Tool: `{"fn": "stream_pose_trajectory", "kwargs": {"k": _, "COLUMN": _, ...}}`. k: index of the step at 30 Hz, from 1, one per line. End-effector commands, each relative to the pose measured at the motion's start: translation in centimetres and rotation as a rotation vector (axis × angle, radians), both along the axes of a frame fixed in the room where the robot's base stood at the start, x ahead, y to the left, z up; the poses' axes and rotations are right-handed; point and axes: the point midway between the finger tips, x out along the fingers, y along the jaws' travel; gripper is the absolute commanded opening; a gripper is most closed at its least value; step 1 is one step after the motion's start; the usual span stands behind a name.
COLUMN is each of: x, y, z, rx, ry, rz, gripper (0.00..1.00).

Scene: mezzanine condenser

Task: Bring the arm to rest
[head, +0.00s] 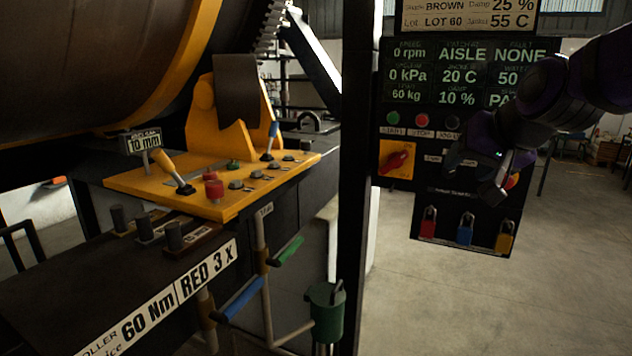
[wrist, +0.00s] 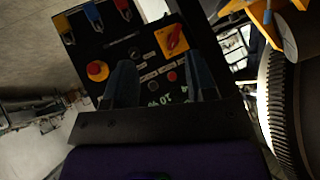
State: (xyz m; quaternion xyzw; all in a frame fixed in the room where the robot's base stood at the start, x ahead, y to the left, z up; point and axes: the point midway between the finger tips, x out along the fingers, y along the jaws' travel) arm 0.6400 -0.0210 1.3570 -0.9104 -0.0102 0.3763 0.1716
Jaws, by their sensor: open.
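My arm reaches in from the right edge of the head view, dark with purple tints. My gripper (head: 478,180) is in front of the lower right of the black control panel (head: 400,218). In the wrist view my gripper (wrist: 160,72) shows two dark fingers spread apart with nothing between them. The panel (wrist: 100,55) lies beyond the fingers and appears upside down there. The gripper partly hides a red and yellow button (head: 512,180), which shows clear of the fingers in the wrist view (wrist: 97,71). I cannot tell the gap between fingertips and panel.
A red rotary switch (head: 397,160) on yellow and red, blue and yellow padlocks (head: 465,230) are on the panel. A dark post (head: 358,180) stands left of it. A yellow console (head: 235,200) with levers and a large drum (head: 80,60) are further left. Floor at right is open.

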Motion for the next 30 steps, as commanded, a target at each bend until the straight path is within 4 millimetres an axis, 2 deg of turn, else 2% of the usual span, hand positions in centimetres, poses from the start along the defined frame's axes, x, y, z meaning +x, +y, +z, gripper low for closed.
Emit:
{"fn": "stream_pose_trajectory", "kwargs": {"k": 1, "x": -2.1, "y": -0.4, "z": 0.1, "rx": -0.026, "ry": 0.02, "rz": 0.02, "gripper": 0.51}}
{"fn": "stream_pose_trajectory", "kwargs": {"k": 9, "x": -13.0, "y": -2.8, "z": -1.7, "rx": -0.182, "ry": 0.181, "rz": 0.116, "gripper": 0.51}}
{"fn": "stream_pose_trajectory", "kwargs": {"k": 12, "x": -16.4, "y": -3.6, "z": -2.6, "rx": -0.232, "ry": 0.236, "rz": 0.138, "gripper": 0.51}}
{"fn": "stream_pose_trajectory", "kwargs": {"k": 15, "x": -18.9, "y": -4.2, "z": -3.3, "rx": -0.27, "ry": 0.279, "rz": 0.154, "gripper": 0.51}}
{"fn": "stream_pose_trajectory", "kwargs": {"k": 18, "x": -20.4, "y": -4.5, "z": -3.8, "rx": -0.292, "ry": 0.308, "rz": 0.161, "gripper": 0.51}}
{"fn": "stream_pose_trajectory", "kwargs": {"k": 21, "x": -21.0, "y": -4.7, "z": -4.0, "rx": -0.302, "ry": 0.321, "rz": 0.164, "gripper": 0.51}}
{"fn": "stream_pose_trajectory", "kwargs": {"k": 30, "x": -21.1, "y": -4.7, "z": -4.1, "rx": -0.303, "ry": 0.323, "rz": 0.165, "gripper": 0.51}}
